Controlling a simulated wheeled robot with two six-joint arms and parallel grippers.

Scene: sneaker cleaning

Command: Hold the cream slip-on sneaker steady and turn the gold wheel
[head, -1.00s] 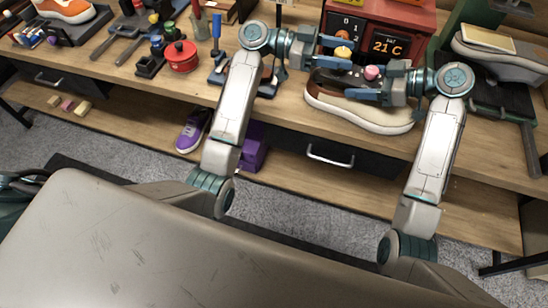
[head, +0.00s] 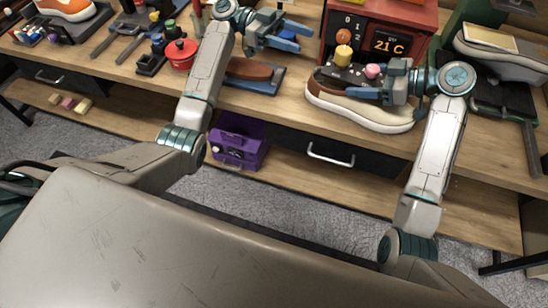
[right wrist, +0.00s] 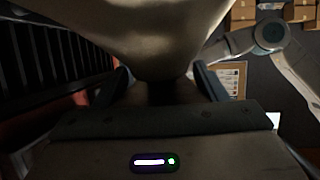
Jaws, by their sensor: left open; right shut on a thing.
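The cream slip-on sneaker (head: 372,114) lies on the bench front with its pale sole toward me. My right gripper (head: 358,88) is shut on it from the right; the sneaker's pale surface fills the top of the right wrist view (right wrist: 160,40) between the fingers. A round gold knob (head: 343,52), which looks like the gold wheel, stands on a black panel behind the sneaker, with a pink knob (head: 373,71) to its right. My left gripper (head: 294,36) is open and empty, to the left of the gold knob and apart from it.
A red machine (head: 398,18) with a "21 C" display stands behind the knobs. A brown brush-like block (head: 250,69) on a blue base and a red pot (head: 180,53) lie to the left. A grey shoe (head: 490,55) stands at right. Bench front between block and sneaker is clear.

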